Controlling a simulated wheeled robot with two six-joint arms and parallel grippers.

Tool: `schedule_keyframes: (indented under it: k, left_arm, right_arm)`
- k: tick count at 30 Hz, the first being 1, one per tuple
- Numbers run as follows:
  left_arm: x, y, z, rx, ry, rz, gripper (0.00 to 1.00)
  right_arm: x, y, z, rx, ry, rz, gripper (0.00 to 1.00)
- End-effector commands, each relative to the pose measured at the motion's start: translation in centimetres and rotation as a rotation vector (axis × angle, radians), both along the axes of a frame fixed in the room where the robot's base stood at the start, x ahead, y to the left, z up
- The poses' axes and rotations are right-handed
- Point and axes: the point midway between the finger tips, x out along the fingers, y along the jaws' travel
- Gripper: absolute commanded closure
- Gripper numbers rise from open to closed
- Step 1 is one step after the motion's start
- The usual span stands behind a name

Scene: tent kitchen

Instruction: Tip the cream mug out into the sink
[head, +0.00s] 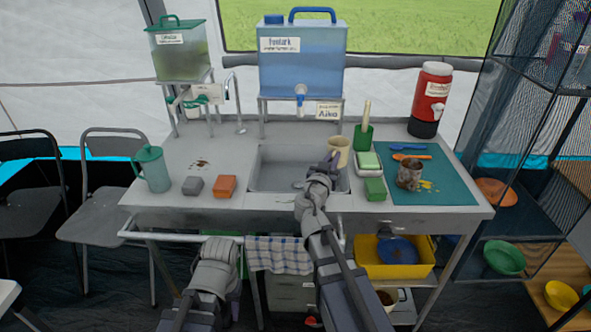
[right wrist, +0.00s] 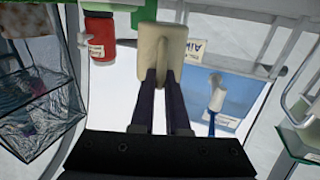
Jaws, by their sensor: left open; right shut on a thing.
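The cream mug (head: 339,146) is held above the back right part of the metal sink (head: 272,178). My right gripper (head: 332,163) is shut on its handle; the right wrist view shows the dark fingers closed on the handle, with the mug (right wrist: 151,45) beyond them. The inside of the mug is not visible, and I cannot tell its exact tilt. My left gripper (head: 233,290) is low in front of the counter, left of the checked towel, open and away from the mug; its fingers are hard to make out.
A green brush in its holder (head: 363,138) stands close right of the mug. Sponges (head: 367,162) and a teal mat (head: 440,185) with a dirty mug (head: 409,174) lie further right. The blue water tank (head: 302,70) stands behind the sink. Left counter holds a teal jug (head: 153,168).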

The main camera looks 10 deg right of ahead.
Motion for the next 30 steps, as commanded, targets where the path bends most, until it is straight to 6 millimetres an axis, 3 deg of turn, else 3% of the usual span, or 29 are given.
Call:
schedule_keyframes:
  k: [19, 30]
  left_arm:
    - [0.0, 0.0, 0.8, 0.000, 0.000, 0.000, 0.54]
    - [0.0, 0.0, -0.9, 0.000, 0.000, 0.000, 0.54]
  right_arm:
    - [1.0, 1.3, 0.8, -0.143, 0.101, 0.001, 1.00]
    - [2.3, 3.1, -0.9, -0.335, 0.238, 0.002, 1.00]
